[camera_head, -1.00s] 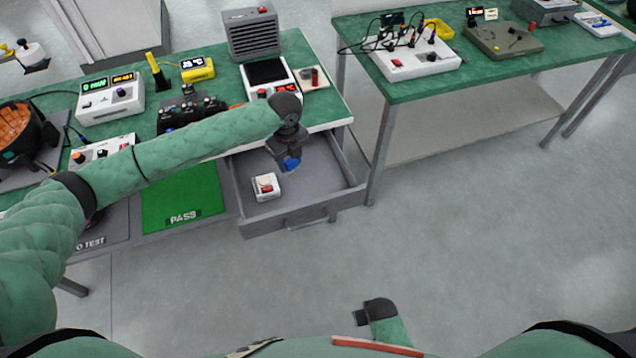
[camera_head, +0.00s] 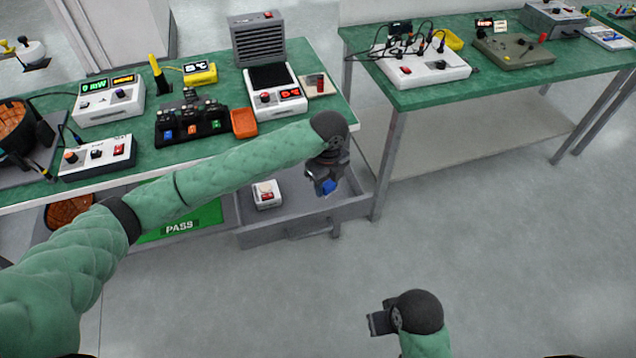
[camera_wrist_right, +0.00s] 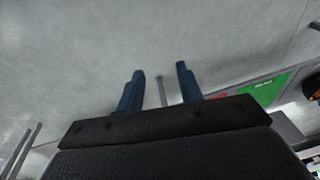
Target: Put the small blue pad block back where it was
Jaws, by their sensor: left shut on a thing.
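The small blue pad block (camera_head: 329,187) is in my left gripper (camera_head: 326,184), which is shut on it. The gripper points down over the right part of the open grey drawer (camera_head: 289,222). The fingertips are small here and partly hidden by the block and wrist. My right gripper (camera_head: 380,318) is low in the head view, over the floor and away from the benches. In the right wrist view its two blue fingers (camera_wrist_right: 160,85) stand apart with nothing between them.
A white box with a red button (camera_head: 266,195) sits in the drawer's left part. On the bench are a black rack (camera_head: 190,125), an orange tray (camera_head: 244,123) and a white device with a red display (camera_head: 275,98). A green PASS mat (camera_head: 205,218) lies left of the drawer.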

